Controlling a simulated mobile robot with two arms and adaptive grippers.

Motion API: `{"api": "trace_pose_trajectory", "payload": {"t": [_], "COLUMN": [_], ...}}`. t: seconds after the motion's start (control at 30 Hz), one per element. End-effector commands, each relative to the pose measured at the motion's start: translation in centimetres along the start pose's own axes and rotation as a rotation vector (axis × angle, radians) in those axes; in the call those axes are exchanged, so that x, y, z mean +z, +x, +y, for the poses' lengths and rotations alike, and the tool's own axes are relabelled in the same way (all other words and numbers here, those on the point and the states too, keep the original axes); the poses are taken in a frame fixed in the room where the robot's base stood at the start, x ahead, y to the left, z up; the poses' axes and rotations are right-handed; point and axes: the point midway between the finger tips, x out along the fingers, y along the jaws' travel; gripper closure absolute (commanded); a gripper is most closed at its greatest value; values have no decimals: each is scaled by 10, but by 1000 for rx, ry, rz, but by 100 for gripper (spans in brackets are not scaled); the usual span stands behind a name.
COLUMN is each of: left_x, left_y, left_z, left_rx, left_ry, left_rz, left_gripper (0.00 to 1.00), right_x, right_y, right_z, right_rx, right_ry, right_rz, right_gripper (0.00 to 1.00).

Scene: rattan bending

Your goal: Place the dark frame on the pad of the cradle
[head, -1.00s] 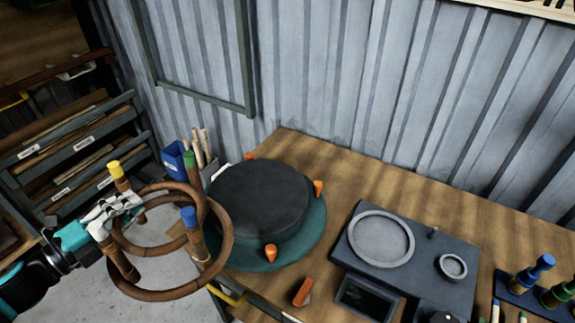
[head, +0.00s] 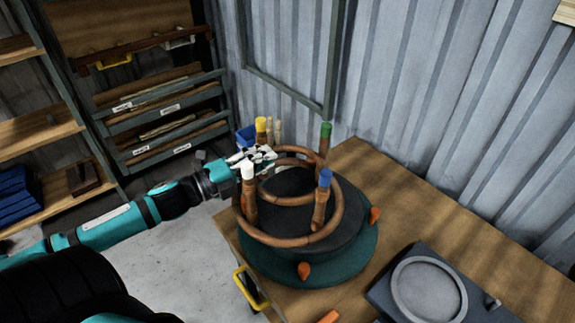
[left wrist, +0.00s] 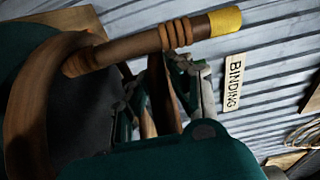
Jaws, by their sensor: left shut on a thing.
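The dark brown rattan frame (head: 290,241) has two rings joined by posts with yellow, green, blue and white caps. In the head view it is upright over the dark round pad (head: 288,213) of the green cradle (head: 338,270); I cannot tell whether it touches the pad. My left gripper (head: 256,160) is shut on the frame at its left side, between the yellow and white posts. The left wrist view shows the yellow-capped post (left wrist: 140,48) and a curved ring (left wrist: 28,115) close up, with gripper fingers (left wrist: 165,92) partly hidden. My right gripper is not in view.
A grey device with a round dish (head: 428,290) lies to the right on the wooden bench (head: 385,170). A blue container (head: 245,137) is behind the frame. A corrugated wall (head: 440,110) closes the back.

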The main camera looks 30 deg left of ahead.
Motion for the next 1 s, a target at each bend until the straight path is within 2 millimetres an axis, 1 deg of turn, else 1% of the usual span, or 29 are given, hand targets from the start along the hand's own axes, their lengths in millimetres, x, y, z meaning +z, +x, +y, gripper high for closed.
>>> {"api": "trace_pose_trajectory", "payload": {"t": [0.03,0.2,0.4,0.57,0.8,0.9,1.0], "left_x": [-1,-4,-6,-7,-7,-7,-7], "left_y": [10,34,54,60,59,59,59], "left_z": [-6,-4,0,3,31,36,37], "left_rx": [-11,-11,-9,-7,-6,-7,-7], "left_ry": [2,1,-1,-2,-5,-2,0], "left_rz": [5,4,2,2,1,4,4], "left_gripper": [100,100,100,100,100,100,100], "right_x": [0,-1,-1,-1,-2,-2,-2], "right_y": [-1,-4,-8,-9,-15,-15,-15], "right_z": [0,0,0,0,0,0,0], "right_rx": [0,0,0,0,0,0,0], "right_ry": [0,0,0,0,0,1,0], "right_rz": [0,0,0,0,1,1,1], "right_gripper": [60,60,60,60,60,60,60]}}
